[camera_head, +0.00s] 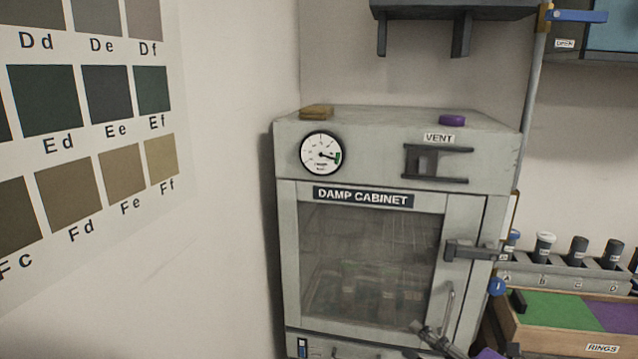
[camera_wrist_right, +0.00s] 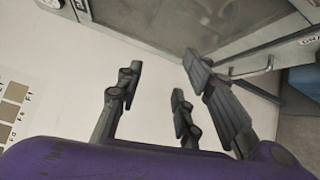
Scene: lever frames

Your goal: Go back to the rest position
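My right gripper (camera_head: 436,340) shows at the bottom edge of the head view, in front of the lower right of the damp cabinet's door. In the right wrist view its dark fingers (camera_wrist_right: 158,75) stand apart with nothing between them. The grey damp cabinet (camera_head: 290,240) stands against the back wall with its glass door closed. Its door handle (camera_head: 470,250) is on the right side of the door, above my gripper. My left gripper is not in view.
A wooden tray marked RINGS (camera_head: 560,338) and a rack of dark vials (camera_head: 560,270) stand right of the cabinet. A shelf (camera_head: 455,10) hangs above. A colour chart (camera_head: 90,130) is on the left wall. A purple lid (camera_head: 452,119) lies on the cabinet top.

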